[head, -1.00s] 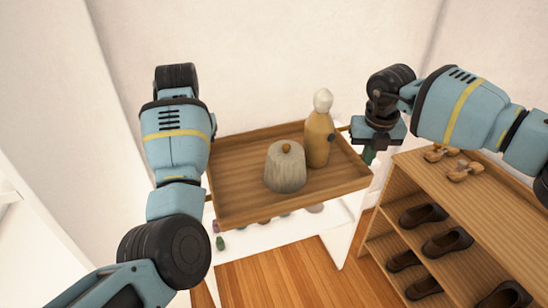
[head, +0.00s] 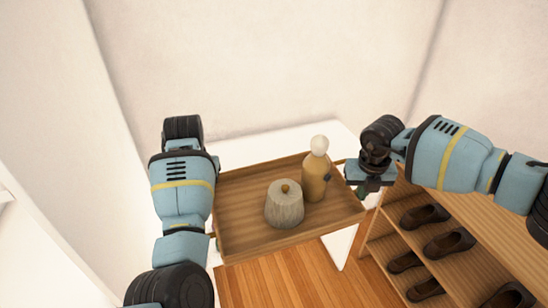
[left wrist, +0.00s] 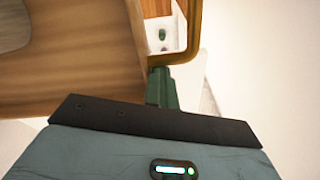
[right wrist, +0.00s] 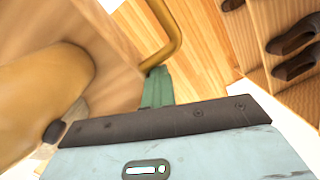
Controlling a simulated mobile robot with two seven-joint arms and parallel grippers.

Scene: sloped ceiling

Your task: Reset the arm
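A wooden tray (head: 240,235) spans between my two arms, roughly level. It carries a grey ridged lidded jar (head: 284,207) and a tan bottle (head: 315,178) with a pale round top. In the left wrist view my left gripper's green fingers (left wrist: 162,88) are closed at one curved tray handle (left wrist: 192,30); in the head view these fingers are hidden behind my arm. My right gripper (head: 362,192) is at the tray's right end. In the right wrist view its green fingers (right wrist: 156,88) are closed at the other handle (right wrist: 165,25).
A white table (head: 285,140) stands behind and partly beneath the tray, against pale walls. A wooden shoe rack (head: 455,210) with several dark shoes (head: 448,243) stands close on the right, by my right arm. Wooden floor (head: 275,280) shows in front.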

